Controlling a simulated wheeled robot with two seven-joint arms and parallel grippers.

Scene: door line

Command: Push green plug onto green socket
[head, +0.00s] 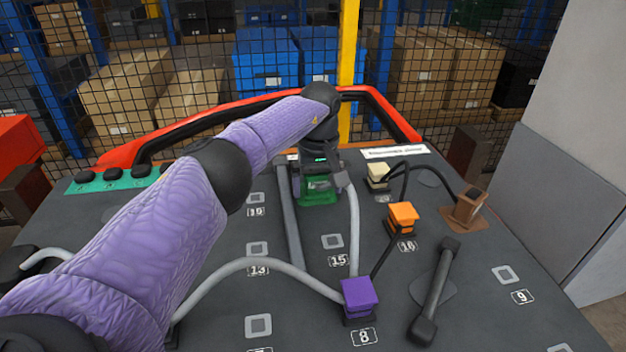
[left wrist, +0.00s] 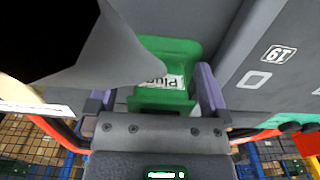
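The green plug (head: 320,190) is at the far middle of the grey table, under my left gripper (head: 320,172). In the left wrist view the green plug (left wrist: 165,62) shows a white label. The two purple fingers of my left gripper (left wrist: 157,95) stand on either side of it. The right finger is close against its side, and a small gap shows at the left. A grey shape in front hides part of the plug and the left finger. No separate green socket can be made out, and I cannot tell what is under the plug. My right gripper is not in view.
A purple plug (head: 359,292), an orange plug (head: 402,215), a cream plug (head: 378,171) and a brown block (head: 469,204) stand on the table with cables. A black bar (head: 436,290) lies at right. A grey strip (head: 290,215) runs left of the green plug.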

